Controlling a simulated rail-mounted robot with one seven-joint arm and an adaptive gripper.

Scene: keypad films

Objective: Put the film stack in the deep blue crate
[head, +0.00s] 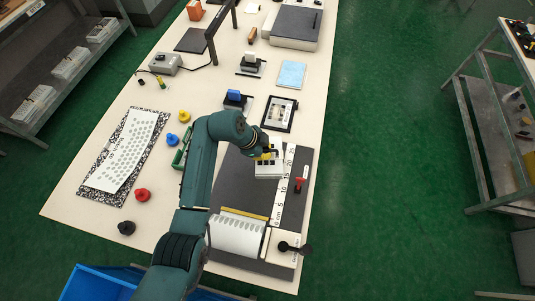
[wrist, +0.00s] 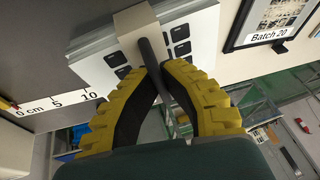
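The film stack (head: 268,170) is a pile of white sheets with dark keypad squares, on the grey mat beside the ruler in the head view. In the wrist view the stack (wrist: 196,28) carries a beige clip (wrist: 136,19) with a dark bar. My gripper (head: 268,151) is over the stack's far end. In the wrist view its yellow fingers (wrist: 158,74) converge with the dark bar between their tips, and look shut on it. I cannot tell whether the stack is clear of the mat. A blue crate (head: 92,284) shows at the lower left, partly hidden by my arm.
A ruler (head: 284,187) and a red-handled tool (head: 299,184) lie right of the stack. A roll of printed film (head: 237,236) is nearer. A framed picture (head: 280,114) lies behind. Red (head: 142,195) and black (head: 127,228) knobs sit at the left. Green floor is open right of the table.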

